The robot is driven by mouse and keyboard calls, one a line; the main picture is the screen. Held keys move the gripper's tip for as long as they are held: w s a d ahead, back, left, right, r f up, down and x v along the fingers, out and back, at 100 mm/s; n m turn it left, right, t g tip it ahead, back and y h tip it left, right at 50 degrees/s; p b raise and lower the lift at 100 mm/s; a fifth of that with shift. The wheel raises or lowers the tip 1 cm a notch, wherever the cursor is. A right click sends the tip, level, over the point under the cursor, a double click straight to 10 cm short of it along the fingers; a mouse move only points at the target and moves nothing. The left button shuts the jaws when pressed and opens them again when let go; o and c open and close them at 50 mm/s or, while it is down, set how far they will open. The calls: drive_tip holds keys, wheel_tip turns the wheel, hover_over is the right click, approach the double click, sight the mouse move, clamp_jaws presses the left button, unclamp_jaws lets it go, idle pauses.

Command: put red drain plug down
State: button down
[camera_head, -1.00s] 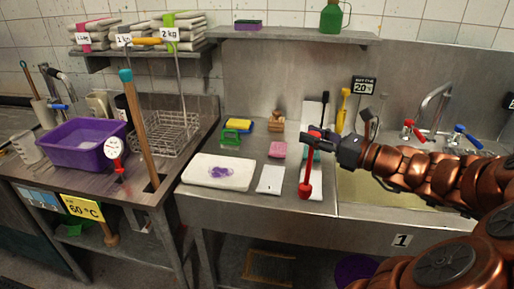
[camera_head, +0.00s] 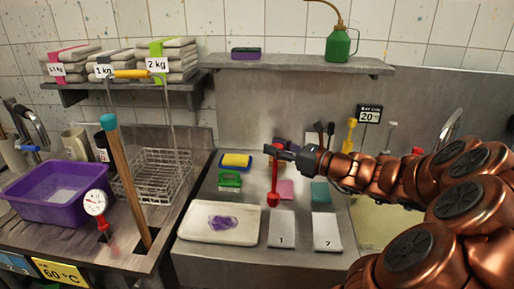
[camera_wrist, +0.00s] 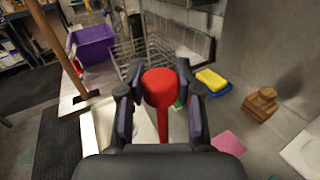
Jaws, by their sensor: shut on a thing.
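The red drain plug (camera_head: 273,184) is a long red rod with a rounded knob at its lower end. It hangs upright from my gripper (camera_head: 283,150), above the steel counter (camera_head: 205,187). In the wrist view the red top of the plug (camera_wrist: 158,88) sits between the two dark fingers of my gripper (camera_wrist: 161,100), which are shut on it. In the head view the knob appears just above a white card marked 1 (camera_head: 281,230); I cannot tell its exact height. The wrist and fingers partly hide the rod's upper end.
A white tray with a purple patch (camera_head: 190,233) lies left of the cards. A second white card (camera_head: 326,232), a pink sponge (camera_head: 287,189), a teal block (camera_head: 320,192), a green brush (camera_head: 229,180) and a yellow sponge (camera_head: 236,160) lie nearby. A wire rack (camera_head: 160,175) stands left.

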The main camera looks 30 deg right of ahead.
drive_tip(key=w+f+p, duration=0.2)
drive_tip(key=w+f, duration=0.2)
drive_tip(key=w, duration=0.5)
drive_tip(key=shift+w+f+p, duration=0.2)
drive_tip(key=shift+p, duration=0.15)
drive_tip(key=shift+f, duration=0.15)
drive_tip(key=c, duration=0.8)
unclamp_jaws()
